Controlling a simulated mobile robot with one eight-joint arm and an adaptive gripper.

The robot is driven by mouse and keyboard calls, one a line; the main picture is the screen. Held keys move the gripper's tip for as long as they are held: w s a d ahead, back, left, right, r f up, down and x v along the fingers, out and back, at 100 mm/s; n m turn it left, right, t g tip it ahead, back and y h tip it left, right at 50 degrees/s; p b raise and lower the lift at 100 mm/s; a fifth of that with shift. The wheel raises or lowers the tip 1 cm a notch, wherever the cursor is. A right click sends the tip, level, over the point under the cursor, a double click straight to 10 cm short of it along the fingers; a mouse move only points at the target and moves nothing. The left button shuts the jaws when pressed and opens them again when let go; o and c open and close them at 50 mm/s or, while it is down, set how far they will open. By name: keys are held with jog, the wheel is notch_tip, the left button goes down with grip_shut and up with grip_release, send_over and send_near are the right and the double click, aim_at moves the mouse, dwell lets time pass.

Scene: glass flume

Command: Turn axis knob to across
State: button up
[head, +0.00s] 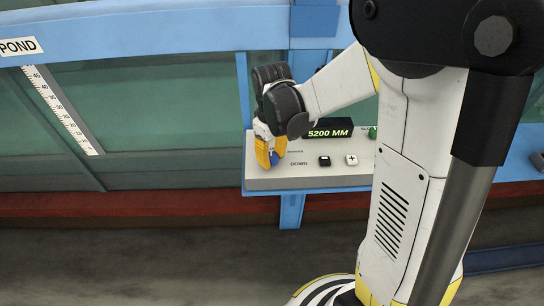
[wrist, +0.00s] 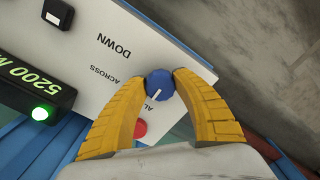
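The axis knob (wrist: 159,84) is a small blue round knob with a white mark, on a pale control panel (head: 320,178). In the wrist view the white mark points to the lower left, toward a partly hidden label starting "AL". The ACROSS label (wrist: 116,77) is to the left of the knob. My gripper (wrist: 160,80) has its yellow fingertips on both sides of the knob, seemingly touching it. In the head view my gripper (head: 269,150) is at the panel's left end, with a bit of the blue knob (head: 274,156) showing beside the fingers.
A display (head: 329,129) reads 5200 MM. The flume glass (head: 150,120) stands behind.

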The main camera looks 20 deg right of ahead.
jog(key=c, duration=0.3)
jog(key=shift+c, duration=0.2)
jog(key=m, duration=0.4)
jog(key=shift+m, duration=0.3)
jog(key=shift+a+m, duration=0.1)
jog(key=shift+m, duration=2)
jog(key=o, duration=1.2)
jog(key=shift+r, duration=0.1)
